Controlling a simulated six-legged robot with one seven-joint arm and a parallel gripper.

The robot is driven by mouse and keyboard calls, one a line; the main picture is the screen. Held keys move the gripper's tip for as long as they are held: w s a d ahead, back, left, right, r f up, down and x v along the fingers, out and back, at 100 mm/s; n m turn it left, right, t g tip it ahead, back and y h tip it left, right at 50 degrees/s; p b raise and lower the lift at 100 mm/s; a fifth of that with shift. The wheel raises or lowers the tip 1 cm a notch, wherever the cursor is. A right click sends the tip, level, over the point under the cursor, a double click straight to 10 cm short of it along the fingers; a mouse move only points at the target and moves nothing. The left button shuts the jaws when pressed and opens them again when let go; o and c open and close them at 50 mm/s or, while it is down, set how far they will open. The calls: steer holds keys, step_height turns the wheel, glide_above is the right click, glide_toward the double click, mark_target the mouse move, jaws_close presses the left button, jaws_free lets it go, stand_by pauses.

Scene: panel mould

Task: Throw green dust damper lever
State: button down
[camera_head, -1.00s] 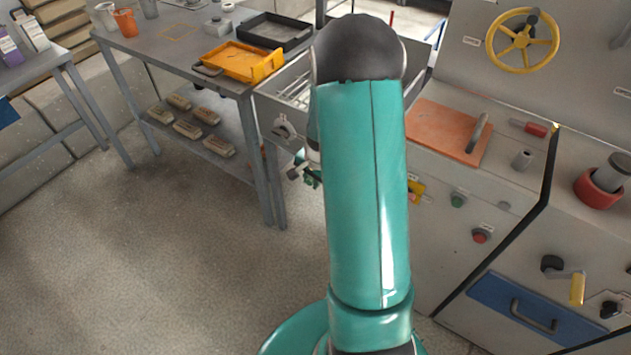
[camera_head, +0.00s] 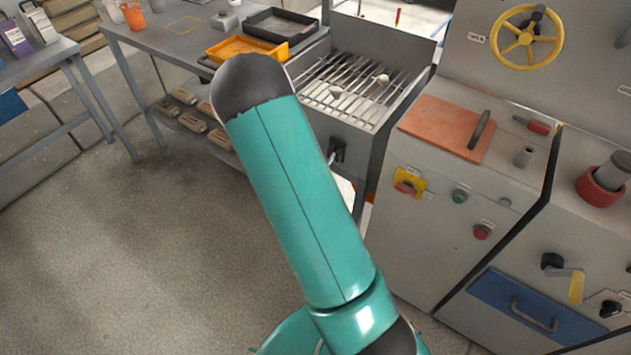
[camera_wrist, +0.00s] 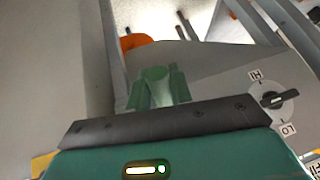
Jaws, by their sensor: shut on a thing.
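In the wrist view, the green damper lever (camera_wrist: 154,75) shows as a short green grip in front of a grey metal panel. My gripper (camera_wrist: 160,84) is shut on it, with green fingers at either side of the grip. Lever and fingers are close in colour, so their exact edges are hard to tell. The lever's base is hidden. In the head view, my teal arm covers both the gripper and the lever.
A HI/LO dial (camera_wrist: 280,100) sits right of the gripper. An orange part (camera_wrist: 132,41) lies beyond. A barred grate unit (camera_head: 350,92) stands beside the grey cabinet (camera_head: 412,220). A table (camera_head: 165,38) holds an orange tray (camera_head: 245,47). Floor at left is clear.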

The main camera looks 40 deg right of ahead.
steer(key=shift+d+f+h, duration=0.2)
steer(key=shift+f+h, duration=0.2)
steer(key=shift+f, duration=0.05)
steer(key=c, duration=1.3)
jaws_free()
steer(key=shift+o, duration=0.2)
steer(key=v, duration=1.3)
steer(key=shift+s+a+r, duration=0.2)
steer(key=shift+s+r, duration=0.05)
steer(key=shift+r, duration=0.05)
steer(key=shift+a, duration=0.1)
